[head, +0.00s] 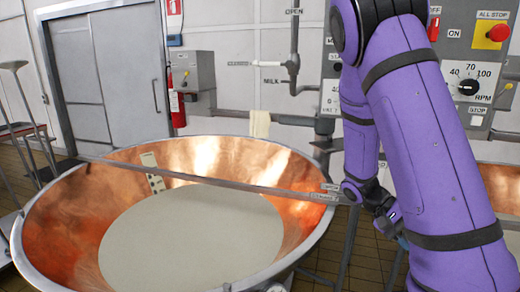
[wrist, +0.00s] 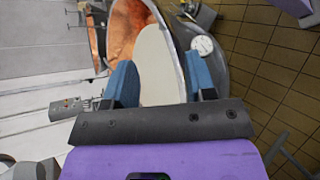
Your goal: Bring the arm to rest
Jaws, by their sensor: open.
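My gripper (wrist: 161,78) is open in the wrist view, its two blue fingers apart with nothing between them. Beyond the fingers lie the copper vat (wrist: 126,30) and its pale contents. In the head view my purple arm fills the right side and hides most of the gripper. The same copper vat (head: 60,212) stands at the left and centre there, apparently holding pale liquid (head: 190,238). The arm is to the right of this vat.
A metal bar (head: 240,186) lies across the vat. A control panel (head: 470,75) with dials and a red stop button is on the back wall behind my arm. A red fire extinguisher (head: 176,103) hangs beside a grey door (head: 115,75). Tiled floor (wrist: 262,75) shows at right in the wrist view.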

